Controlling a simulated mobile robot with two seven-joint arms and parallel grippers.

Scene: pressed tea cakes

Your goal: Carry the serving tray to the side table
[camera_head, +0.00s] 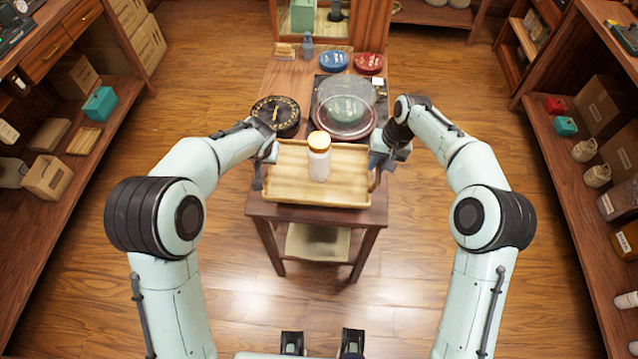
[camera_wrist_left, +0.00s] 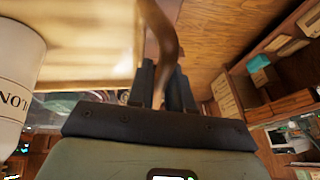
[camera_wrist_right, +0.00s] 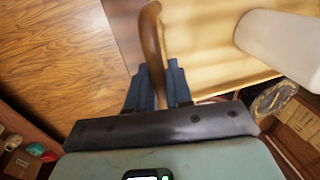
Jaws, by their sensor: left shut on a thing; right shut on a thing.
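The serving tray (camera_head: 288,182) is pale wood, looks level, and is over the near end of a wooden table. A white jar with a tan lid (camera_head: 319,158) stands upright on it, and part of the jar shows in both wrist views. My left gripper (camera_head: 262,168) is shut on the tray's left handle (camera_wrist_left: 160,35). My right gripper (camera_head: 377,172) is shut on its right handle (camera_wrist_right: 151,45). I cannot tell whether the tray touches the table. I cannot tell which table is the side table.
The wooden table (camera_head: 230,205) also bears a black round dial (camera_head: 276,112), a clear dome (camera_head: 345,105), and blue (camera_head: 334,60) and red (camera_head: 369,62) discs at the far end. Loaded shelves line left (camera_head: 62,235) and right (camera_head: 560,190). Bare floor lies on both sides.

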